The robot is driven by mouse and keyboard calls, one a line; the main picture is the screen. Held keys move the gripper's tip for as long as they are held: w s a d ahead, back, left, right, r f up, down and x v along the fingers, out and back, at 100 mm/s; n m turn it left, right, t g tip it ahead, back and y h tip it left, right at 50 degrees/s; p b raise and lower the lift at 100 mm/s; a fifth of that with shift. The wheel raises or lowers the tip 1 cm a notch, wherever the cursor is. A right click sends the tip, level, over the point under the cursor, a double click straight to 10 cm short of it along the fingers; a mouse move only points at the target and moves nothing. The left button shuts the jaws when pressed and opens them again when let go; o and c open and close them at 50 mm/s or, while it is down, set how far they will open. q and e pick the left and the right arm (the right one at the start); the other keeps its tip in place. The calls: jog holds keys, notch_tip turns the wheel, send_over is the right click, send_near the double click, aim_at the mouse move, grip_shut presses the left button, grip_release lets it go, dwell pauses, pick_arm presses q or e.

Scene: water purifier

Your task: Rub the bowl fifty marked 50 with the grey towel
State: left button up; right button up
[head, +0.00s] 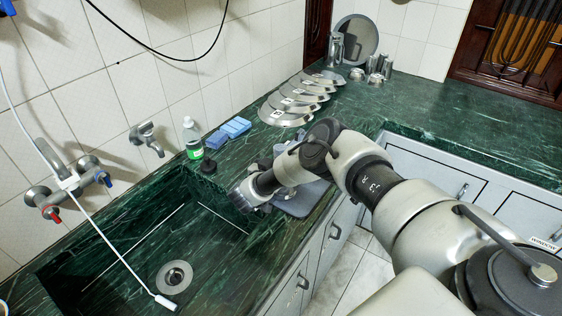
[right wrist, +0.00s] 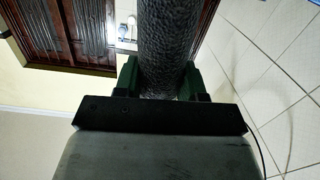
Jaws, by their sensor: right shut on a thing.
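My right gripper (right wrist: 160,78) is shut on a grey, rough-textured thing, which looks like the grey towel (right wrist: 170,40), between its green fingers in the right wrist view. In the head view my right arm reaches over the counter edge by the sink, and its fingers cannot be made out. Several shallow metal bowls (head: 287,118) with small white labels lean in an overlapping row on the green counter, beyond the arm. The labels are too small to read, so I cannot tell which is marked 50. My left gripper is not in view.
A sink (head: 174,277) with a drain is at the lower left. A green-labelled bottle (head: 192,138) and blue sponges (head: 228,132) stand by the wall. A grey flat thing (head: 300,205) lies partly behind my arm. Metal cups (head: 380,66) and a round plate (head: 358,38) are at the back.

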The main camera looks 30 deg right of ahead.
notch_tip(320, 180, up, 9)
jog(key=p, duration=0.8)
jog(key=shift+r+p, duration=0.2)
jog(key=shift+p, duration=0.2)
jog(key=shift+f, duration=0.1)
